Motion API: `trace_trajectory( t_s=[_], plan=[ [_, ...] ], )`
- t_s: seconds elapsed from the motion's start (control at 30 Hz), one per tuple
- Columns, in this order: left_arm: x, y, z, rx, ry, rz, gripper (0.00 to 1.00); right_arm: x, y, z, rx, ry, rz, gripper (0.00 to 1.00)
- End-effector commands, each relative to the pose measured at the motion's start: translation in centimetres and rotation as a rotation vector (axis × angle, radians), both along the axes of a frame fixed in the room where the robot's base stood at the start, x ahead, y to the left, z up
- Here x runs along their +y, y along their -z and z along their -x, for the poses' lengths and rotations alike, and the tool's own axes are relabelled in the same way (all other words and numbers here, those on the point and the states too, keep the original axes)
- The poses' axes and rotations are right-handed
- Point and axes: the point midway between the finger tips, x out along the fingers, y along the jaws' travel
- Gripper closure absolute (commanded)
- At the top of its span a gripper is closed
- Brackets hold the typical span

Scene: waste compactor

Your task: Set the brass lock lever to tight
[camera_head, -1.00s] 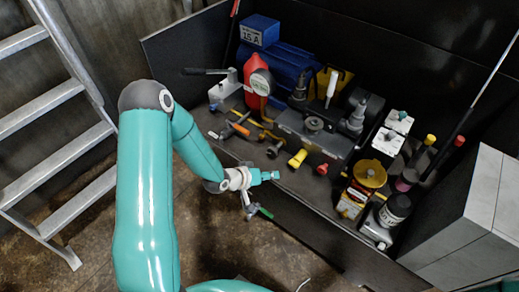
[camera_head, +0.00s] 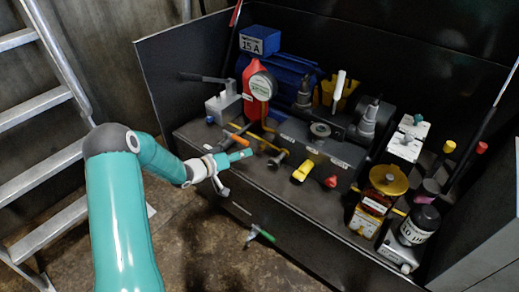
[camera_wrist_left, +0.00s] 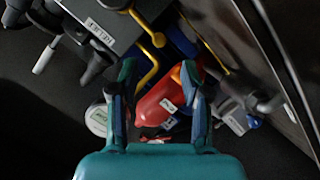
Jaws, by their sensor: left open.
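My left gripper (camera_head: 236,163) is open and empty near the bench's front left edge, close to the orange-handled lever (camera_head: 237,134). Both its fingers show apart in the left wrist view (camera_wrist_left: 157,78), with a red body beyond them. A small brass-grey lever or knob (camera_head: 278,158) stands out from the front of a grey valve block (camera_head: 322,149), right of the gripper and apart from it. I cannot tell for sure that it is the lock lever, nor read its setting. The grey block also shows in the wrist view (camera_wrist_left: 108,25). My right gripper is not in view.
A yellow knob (camera_head: 302,172) and a red knob (camera_head: 330,182) sit along the block. A red gauge unit (camera_head: 259,88), blue motor (camera_head: 285,72) and white lever box (camera_head: 222,106) stand behind. A green-handled valve (camera_head: 262,234) shows low in front. A ladder (camera_head: 45,150) stands left.

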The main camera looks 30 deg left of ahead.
Motion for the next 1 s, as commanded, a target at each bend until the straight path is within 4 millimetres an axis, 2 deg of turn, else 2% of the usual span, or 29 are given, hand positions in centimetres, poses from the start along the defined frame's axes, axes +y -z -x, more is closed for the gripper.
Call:
trace_trajectory(
  t_s=[0.03,0.2,0.43,0.6,0.9,0.93,1.0],
  plan=[
    [-0.4,0.6,-1.2,-0.003,0.003,0.000,0.53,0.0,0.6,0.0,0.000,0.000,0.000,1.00],
    [-1.3,1.6,-4.6,-0.002,0.003,-0.001,0.53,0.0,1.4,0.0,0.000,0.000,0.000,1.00],
    [-2.1,2.6,-8.0,-0.001,0.001,-0.001,0.53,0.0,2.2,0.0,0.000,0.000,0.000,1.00],
    [-2.4,2.8,-9.1,-0.001,0.001,-0.001,0.53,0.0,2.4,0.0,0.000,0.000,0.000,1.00],
    [-2.4,2.8,-9.3,0.000,0.000,0.000,0.53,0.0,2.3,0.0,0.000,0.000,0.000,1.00],
    [-2.5,2.8,-9.3,0.001,0.001,0.000,0.54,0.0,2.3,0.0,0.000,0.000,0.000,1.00],
    [-2.5,2.8,-9.3,0.000,0.001,0.000,0.66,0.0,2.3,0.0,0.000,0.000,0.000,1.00]
  ],
)
